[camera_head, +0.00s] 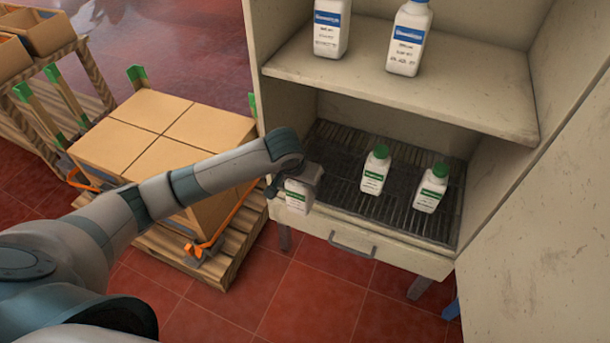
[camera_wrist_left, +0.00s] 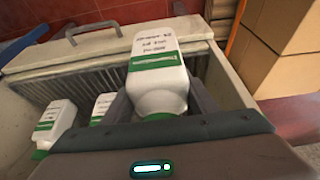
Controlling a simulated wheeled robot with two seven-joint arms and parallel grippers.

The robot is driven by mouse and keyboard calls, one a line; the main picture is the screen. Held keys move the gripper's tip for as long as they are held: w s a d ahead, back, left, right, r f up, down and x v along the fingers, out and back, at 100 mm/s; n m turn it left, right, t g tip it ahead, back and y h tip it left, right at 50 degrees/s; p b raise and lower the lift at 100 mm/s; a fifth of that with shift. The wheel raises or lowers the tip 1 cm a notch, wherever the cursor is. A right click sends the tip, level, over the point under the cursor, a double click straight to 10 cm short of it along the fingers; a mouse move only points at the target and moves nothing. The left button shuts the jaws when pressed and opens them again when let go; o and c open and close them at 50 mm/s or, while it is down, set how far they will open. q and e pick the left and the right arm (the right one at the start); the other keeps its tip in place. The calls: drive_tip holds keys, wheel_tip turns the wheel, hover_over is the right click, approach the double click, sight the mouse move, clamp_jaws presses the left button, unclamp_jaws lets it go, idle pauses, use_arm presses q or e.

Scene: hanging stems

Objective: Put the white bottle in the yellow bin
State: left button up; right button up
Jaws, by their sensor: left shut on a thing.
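My left gripper (camera_head: 308,176) is shut on a white bottle (camera_head: 299,196) with a green label band, at the front left edge of the cabinet's lower shelf. In the left wrist view the bottle (camera_wrist_left: 157,65) sits between the two fingers of the gripper (camera_wrist_left: 158,98), with its neck toward the palm. Two more white bottles with green caps, one in the middle (camera_head: 375,170) and one to the right (camera_head: 431,188), stand on the dark grate. No yellow bin shows in either view. My right gripper is not in view.
The cabinet's upper shelf (camera_head: 450,95) holds two white bottles with blue labels. Below the grate is a drawer front with a handle (camera_head: 352,246). Cardboard boxes (camera_head: 150,140) on a wooden pallet stand left of the cabinet. The red tiled floor (camera_head: 320,300) in front is clear.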

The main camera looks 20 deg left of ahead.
use_arm(q)
drive_tip(key=r, duration=0.4)
drive_tip(key=d+r, duration=0.1)
drive_tip(key=r, duration=0.3)
drive_tip(key=d+r, duration=0.1)
drive_tip(key=r, duration=0.3)
drive_tip(key=shift+s+d, duration=0.25)
drive_tip(key=shift+s, duration=0.15)
drive_tip(key=v, duration=1.1)
drive_tip(key=shift+s, duration=0.4)
drive_tip(key=shift+d+f, duration=0.1)
